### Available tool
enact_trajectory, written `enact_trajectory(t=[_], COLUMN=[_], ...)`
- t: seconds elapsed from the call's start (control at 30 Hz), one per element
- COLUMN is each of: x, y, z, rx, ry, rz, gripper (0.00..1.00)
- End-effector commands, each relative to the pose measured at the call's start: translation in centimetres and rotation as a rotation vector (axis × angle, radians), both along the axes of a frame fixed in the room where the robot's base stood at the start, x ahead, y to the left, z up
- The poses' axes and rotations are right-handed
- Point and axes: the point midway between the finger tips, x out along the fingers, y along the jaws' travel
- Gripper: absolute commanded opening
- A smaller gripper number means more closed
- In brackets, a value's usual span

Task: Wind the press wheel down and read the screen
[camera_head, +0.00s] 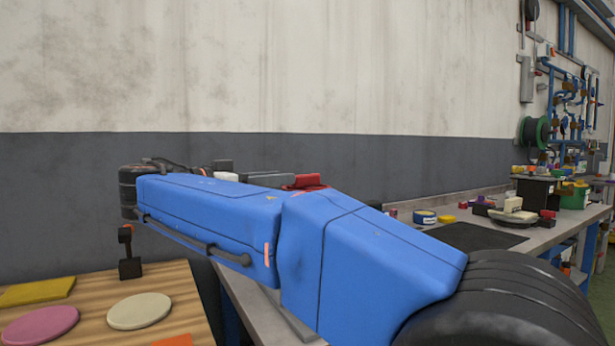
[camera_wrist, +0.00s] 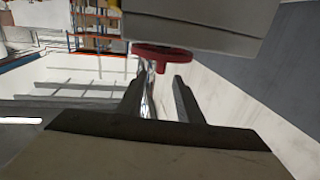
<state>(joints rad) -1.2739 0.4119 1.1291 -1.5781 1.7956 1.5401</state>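A red wheel (camera_wrist: 162,56) with a short knob shows in the wrist view, against a grey box-like body (camera_wrist: 205,18) that is probably the press. My gripper (camera_wrist: 160,82) is open, with its two dark fingers apart and their tips close to the wheel. Nothing shows between the fingers except background, and I cannot tell whether they touch the knob. In the head view, a red part (camera_head: 306,181) and a grey part (camera_head: 268,179) peek out behind my blue arm. The arm hides most of them, and I cannot make out my fingers there. No screen is readable.
A wooden board (camera_head: 185,290) at lower left carries coloured discs and a small black post (camera_head: 129,258). A grey workbench (camera_head: 545,238) at right holds a dark mat (camera_head: 475,237), tape rolls and several small items. A wall stands behind.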

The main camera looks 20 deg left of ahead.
Motion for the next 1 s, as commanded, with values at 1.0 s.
enact_trajectory(t=[1.0], x=[7.9], y=[-4.5], z=[0.0], rx=[0.0], ry=[0.0], rz=[0.0], gripper=[0.26])
